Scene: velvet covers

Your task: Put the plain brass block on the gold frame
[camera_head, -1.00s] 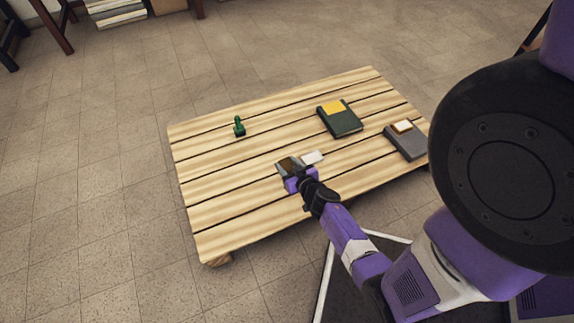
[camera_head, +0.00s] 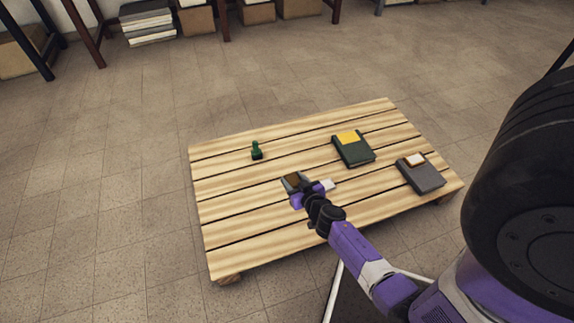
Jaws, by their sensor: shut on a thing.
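My gripper (camera_head: 302,192) is over the front middle of the slatted wooden table, seen from behind. It is shut on a small brownish block (camera_head: 292,180), mostly hidden by the fingers; I cannot tell its exact finish. A greyish edge shows beside the block. A green book (camera_head: 352,157) with a bright yellow-gold square (camera_head: 349,138) on its cover lies to the right and farther back. A grey book (camera_head: 424,178) at the right edge carries a small pale piece with a brownish-gold border (camera_head: 414,160). I cannot tell which of these is the gold frame.
A small green knobbed object (camera_head: 257,150) stands at the back left of the table (camera_head: 230,235). A flat white piece (camera_head: 328,184) lies just right of my gripper. Shelves with boxes stand far behind.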

